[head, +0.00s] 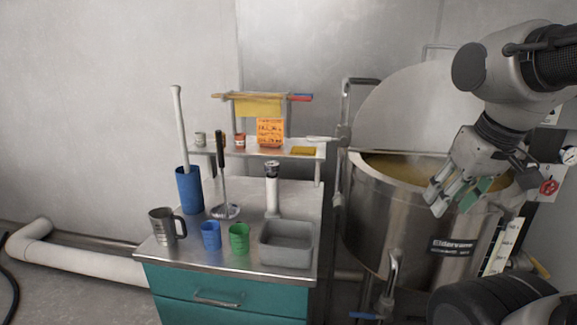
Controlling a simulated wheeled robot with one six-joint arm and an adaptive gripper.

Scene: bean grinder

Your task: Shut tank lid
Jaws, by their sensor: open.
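The tank (385,225) is a large round steel vessel at the right, with a dark nameplate and yellowish contents showing inside its rim. Its lid (405,105) is a big pale disc standing raised behind the opening, so the tank is open. My arm covers part of the lid's right side. My gripper (442,203) is open and empty, pointing down and left. In the picture it overlaps the tank's front right rim; I cannot tell how far above or in front of the rim it is.
A steel-topped cabinet (230,309) with teal drawers stands left of the tank, carrying cups, a grey bin (287,245), a blue cylinder (189,190) and a small shelf. A tap (392,270) sticks out at the tank's front.

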